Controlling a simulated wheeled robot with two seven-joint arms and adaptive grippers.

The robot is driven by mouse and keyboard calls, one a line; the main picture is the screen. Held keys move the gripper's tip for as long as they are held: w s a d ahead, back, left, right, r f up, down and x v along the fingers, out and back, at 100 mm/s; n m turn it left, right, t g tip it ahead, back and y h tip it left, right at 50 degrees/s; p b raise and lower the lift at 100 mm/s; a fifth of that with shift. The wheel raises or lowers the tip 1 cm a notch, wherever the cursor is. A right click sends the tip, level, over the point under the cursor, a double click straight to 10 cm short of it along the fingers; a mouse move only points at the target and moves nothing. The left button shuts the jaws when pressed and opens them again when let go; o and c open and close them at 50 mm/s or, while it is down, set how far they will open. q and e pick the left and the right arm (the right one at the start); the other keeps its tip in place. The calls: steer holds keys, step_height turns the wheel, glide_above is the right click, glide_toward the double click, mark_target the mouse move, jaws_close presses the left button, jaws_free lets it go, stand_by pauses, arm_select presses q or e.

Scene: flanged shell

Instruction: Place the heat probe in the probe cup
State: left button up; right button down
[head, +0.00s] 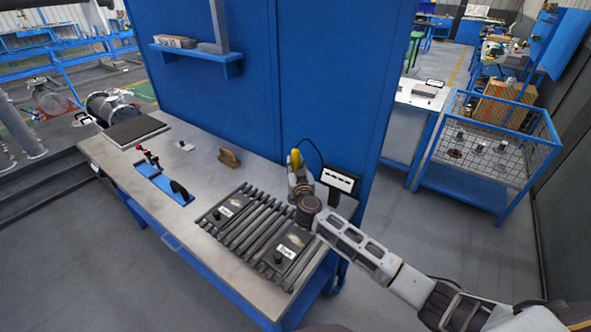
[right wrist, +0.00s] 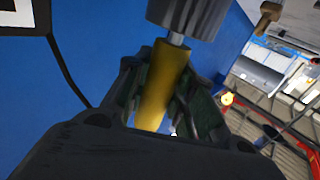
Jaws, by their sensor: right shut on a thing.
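The heat probe (head: 295,157) shows in the head view as a small yellow handle at my right gripper (head: 298,177), above the back right of the workbench. In the right wrist view its yellow handle (right wrist: 165,85) lies between the two fingers of my right gripper (right wrist: 165,100), which is shut on it. A short shiny rod joins the handle to a grey cylinder at the top of that view. I cannot tell whether that cylinder is part of the probe. I cannot clearly pick out the probe cup. My left gripper is not in view.
The workbench (head: 215,160) carries a roller rack (head: 250,232), a brown wooden block (head: 229,158), a dark pad (head: 134,131) and a blue recessed holder (head: 160,184). A black cable arcs near a white panel (head: 339,182). A blue cabinet wall (head: 230,100) stands behind.

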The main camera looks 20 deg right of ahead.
steer(key=shift+f, duration=0.35)
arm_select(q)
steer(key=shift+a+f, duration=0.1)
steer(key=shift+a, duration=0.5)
arm_select(e)
steer(key=shift+f, duration=0.15)
steer(key=c, duration=1.5)
jaws_free()
steer(key=o, duration=0.3)
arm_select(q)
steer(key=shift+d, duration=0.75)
